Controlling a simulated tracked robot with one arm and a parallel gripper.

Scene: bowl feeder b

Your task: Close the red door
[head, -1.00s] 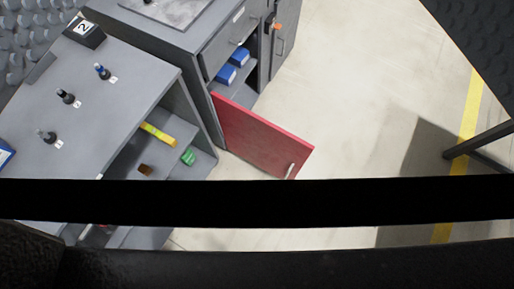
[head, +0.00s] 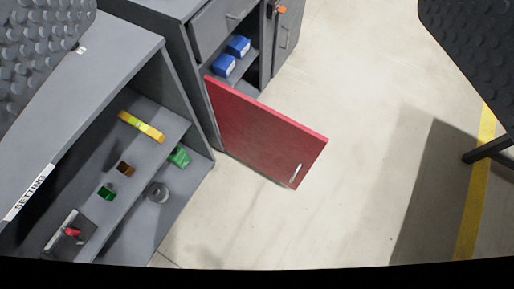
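The red door (head: 262,130) of the grey cabinet (head: 178,50) stands open, swung out over the floor. Its left edge meets the cabinet, and its silver handle (head: 295,173) is near the lower right corner of the panel. The opening behind it shows a shelf with blue bins (head: 237,46). My gripper (head: 258,14) shows as two dark, bumpy fingers at the top left and top right picture edges. They are wide apart with nothing held between them, and neither appears to touch the door.
A grey bench (head: 120,62) on the left has open shelves with a yellow bar (head: 141,127), green pieces and a small cylinder (head: 158,192). An orange-tagged door (head: 287,40) is behind. A dark leg (head: 488,150) stands at right. Floor right of the door is clear.

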